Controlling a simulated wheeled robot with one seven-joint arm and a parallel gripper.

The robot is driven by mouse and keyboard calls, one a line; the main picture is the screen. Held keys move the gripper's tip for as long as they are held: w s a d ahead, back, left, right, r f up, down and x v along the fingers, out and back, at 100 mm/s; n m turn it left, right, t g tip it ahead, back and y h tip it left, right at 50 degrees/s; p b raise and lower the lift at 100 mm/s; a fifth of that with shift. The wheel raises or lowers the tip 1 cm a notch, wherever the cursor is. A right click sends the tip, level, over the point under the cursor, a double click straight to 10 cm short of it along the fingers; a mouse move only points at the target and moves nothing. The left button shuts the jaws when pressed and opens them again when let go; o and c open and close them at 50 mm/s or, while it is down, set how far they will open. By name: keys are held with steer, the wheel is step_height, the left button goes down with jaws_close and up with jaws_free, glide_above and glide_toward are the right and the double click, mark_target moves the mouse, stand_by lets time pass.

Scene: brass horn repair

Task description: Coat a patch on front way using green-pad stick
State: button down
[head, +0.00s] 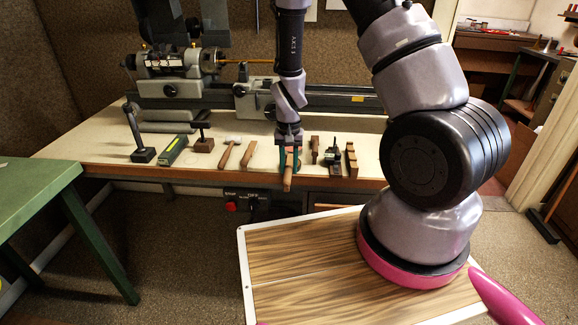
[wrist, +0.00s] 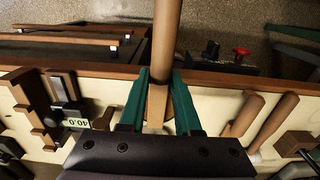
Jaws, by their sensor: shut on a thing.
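My gripper (head: 289,160) is low over the front edge of the bench, its teal fingers shut on the light wooden handle of a stick (head: 288,183). In the wrist view the stick (wrist: 166,40) runs between the two fingers (wrist: 160,92) and past the bench's front edge. No green pad shows on it; its other end is hidden, so I cannot tell whether it is the green-pad stick. The lathe bed (head: 330,101), with its ways, runs along the back of the bench, behind my gripper and apart from it. The front way is hard to make out.
Left of my gripper on the bench (head: 75,148) lie two wooden-handled tools (head: 226,155), a dark block (head: 203,145), a green bar (head: 173,150) and a stand (head: 143,153). Right of it stand wooden tools (head: 351,160). A green table (head: 35,190) is at the left.

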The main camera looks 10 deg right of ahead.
steer(key=shift+r, duration=3.5)
